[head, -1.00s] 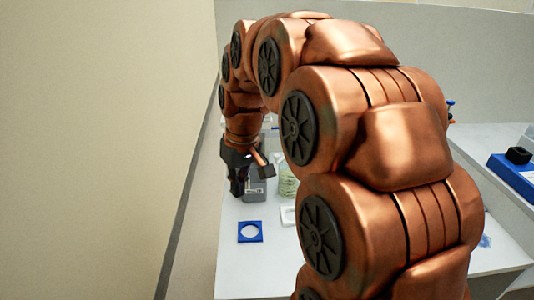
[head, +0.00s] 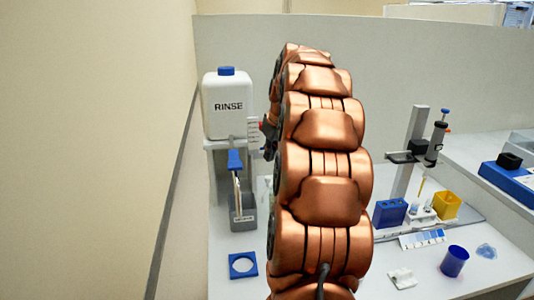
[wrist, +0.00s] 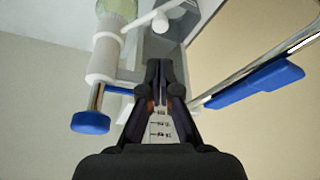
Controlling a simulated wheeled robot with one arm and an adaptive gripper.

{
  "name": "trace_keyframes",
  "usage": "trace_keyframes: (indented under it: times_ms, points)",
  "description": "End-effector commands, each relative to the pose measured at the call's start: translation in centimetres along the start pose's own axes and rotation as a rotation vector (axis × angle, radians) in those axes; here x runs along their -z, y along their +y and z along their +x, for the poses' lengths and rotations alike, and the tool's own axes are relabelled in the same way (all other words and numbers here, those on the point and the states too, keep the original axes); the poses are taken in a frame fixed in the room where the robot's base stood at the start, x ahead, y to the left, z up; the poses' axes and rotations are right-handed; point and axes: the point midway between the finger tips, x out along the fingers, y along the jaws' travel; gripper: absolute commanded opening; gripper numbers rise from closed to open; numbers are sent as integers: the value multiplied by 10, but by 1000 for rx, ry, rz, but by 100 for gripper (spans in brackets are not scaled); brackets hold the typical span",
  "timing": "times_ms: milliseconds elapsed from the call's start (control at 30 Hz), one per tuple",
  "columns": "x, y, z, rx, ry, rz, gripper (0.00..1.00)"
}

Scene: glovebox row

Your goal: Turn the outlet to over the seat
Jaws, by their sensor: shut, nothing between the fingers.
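A blue-handled metal arm (head: 235,162), which looks like the outlet, sticks out below the white RINSE bottle (head: 229,108) in the head view, above a grey holder (head: 243,218). It also shows in the wrist view (wrist: 260,84), to the right of my fingers. A blue square plate with a round opening (head: 243,275), likely the seat, lies on the table in front. My gripper (wrist: 160,66) is shut and empty in the wrist view, apart from the blue handle. In the head view it is mostly hidden behind my arm, right of the bottle stand.
In the wrist view a blue knob (wrist: 90,122) on a white fitting (wrist: 103,60) is left of my fingers. On the right of the table stand a blue block (head: 389,213), a yellow container (head: 446,205) and a blue cup (head: 454,261). A wall runs along the left.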

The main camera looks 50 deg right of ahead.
Motion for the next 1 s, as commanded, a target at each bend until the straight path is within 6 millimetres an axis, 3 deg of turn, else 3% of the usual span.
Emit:
trace_keyframes:
  times_ms: [300,500,1000]
  points:
    - [0,-2,51,2,-3,-1,0]
    - [1,-3,70,2,-1,-3,0]
    - [2,-3,76,2,1,-6,0]
